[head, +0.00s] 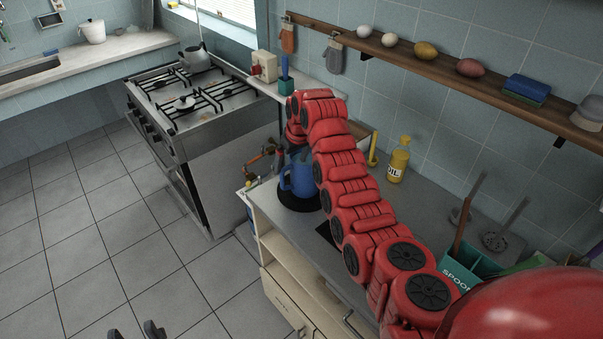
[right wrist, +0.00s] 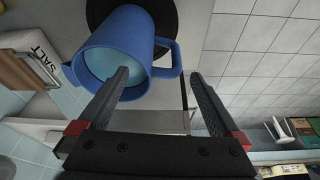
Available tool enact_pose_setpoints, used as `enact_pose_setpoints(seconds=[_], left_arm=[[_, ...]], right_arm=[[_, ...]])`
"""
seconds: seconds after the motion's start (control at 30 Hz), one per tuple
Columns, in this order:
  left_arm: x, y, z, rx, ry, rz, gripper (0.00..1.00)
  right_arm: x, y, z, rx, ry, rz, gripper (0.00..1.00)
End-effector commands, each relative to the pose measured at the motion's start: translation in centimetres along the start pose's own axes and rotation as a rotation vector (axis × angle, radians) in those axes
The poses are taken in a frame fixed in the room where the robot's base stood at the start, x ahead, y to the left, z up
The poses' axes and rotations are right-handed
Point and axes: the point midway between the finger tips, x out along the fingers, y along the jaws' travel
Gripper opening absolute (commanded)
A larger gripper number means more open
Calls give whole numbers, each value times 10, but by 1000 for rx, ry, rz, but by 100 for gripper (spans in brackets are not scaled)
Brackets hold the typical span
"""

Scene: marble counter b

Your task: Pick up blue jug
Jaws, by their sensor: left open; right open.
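The blue jug (head: 299,181) stands upright on a round black mat (head: 291,203) on the counter, partly hidden by my right arm. In the right wrist view the jug (right wrist: 112,40) shows its open mouth and pale inside, with its handle (right wrist: 174,60) toward the picture's right. My right gripper (right wrist: 160,77) is open, its fingers on either side of the handle's line. The left finger overlaps the jug's rim in the picture; I cannot tell if it touches. My left gripper (head: 135,330) is open and empty at the bottom edge of the head view, away from the counter.
A yellow oil bottle (head: 398,160) and a teal spoon holder (head: 468,268) stand on the counter to the right of the jug. A stove (head: 190,95) stands to the left. A wooden shelf (head: 440,69) runs along the wall above. The tiled floor is clear.

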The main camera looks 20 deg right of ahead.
Motion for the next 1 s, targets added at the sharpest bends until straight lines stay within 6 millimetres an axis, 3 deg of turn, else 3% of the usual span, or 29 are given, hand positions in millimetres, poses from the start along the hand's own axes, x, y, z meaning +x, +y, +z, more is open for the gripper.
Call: enact_pose_setpoints(seconds=[0.3,0.5,0.93,1.0], left_arm=[[30,-2,-5,0,0,0,50],[29,-1,-5,0,0,0,50],[30,-2,-5,0,0,0,50],[30,-2,-5,0,0,0,50]], right_arm=[[28,-8,2,1,-7,-3,99],[48,-8,2,-3,-3,0,99],[56,-7,2,0,1,1,99],[56,-7,2,0,1,1,89]])
